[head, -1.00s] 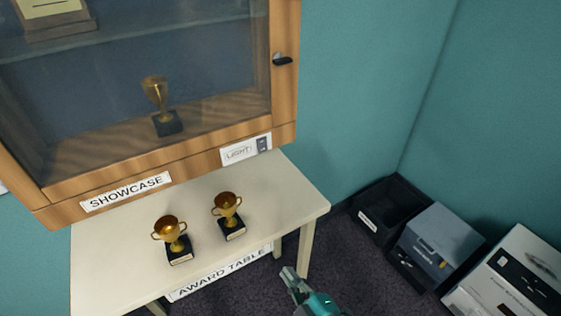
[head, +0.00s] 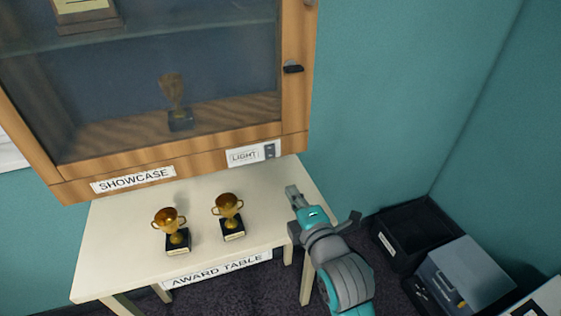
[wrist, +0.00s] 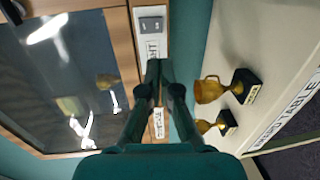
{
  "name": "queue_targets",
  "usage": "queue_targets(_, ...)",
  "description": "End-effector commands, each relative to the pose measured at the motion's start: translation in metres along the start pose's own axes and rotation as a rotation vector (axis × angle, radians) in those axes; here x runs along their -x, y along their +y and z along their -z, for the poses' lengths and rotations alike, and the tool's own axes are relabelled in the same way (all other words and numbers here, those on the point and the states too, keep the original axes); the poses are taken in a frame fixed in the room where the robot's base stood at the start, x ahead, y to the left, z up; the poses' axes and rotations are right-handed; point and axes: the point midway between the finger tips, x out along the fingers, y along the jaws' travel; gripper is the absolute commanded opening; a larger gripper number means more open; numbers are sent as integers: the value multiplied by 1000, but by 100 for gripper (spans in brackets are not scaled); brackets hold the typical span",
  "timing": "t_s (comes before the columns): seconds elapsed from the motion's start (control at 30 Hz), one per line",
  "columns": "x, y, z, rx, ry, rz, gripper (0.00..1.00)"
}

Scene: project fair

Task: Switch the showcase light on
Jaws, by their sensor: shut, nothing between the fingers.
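The wooden showcase (head: 210,161) with a glass front hangs at the upper left of the head view. A small grey switch (head: 270,151) sits beside a LIGHT label (head: 244,156) on its lower rail. The switch also shows near the top of the wrist view (wrist: 151,25). My gripper (head: 292,190) is shut and empty, below and right of the switch, over the right side of the table. In the wrist view its fingertips (wrist: 160,65) are together, just below the LIGHT label, apart from the switch in the picture. The showcase interior looks dim.
Two gold trophies (head: 228,207) (head: 171,229) stand on the award table (head: 120,245), left of my gripper. The showcase door has a dark handle (head: 293,69).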

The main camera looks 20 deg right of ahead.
Motion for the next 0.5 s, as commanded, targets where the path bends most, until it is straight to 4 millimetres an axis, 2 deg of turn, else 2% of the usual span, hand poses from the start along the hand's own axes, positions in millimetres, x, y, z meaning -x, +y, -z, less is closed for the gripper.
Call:
queue_targets(0.37,-1,1,0,5,0,0,0)
queue_targets(0.5,-9,2,0,4,0,-1,0)
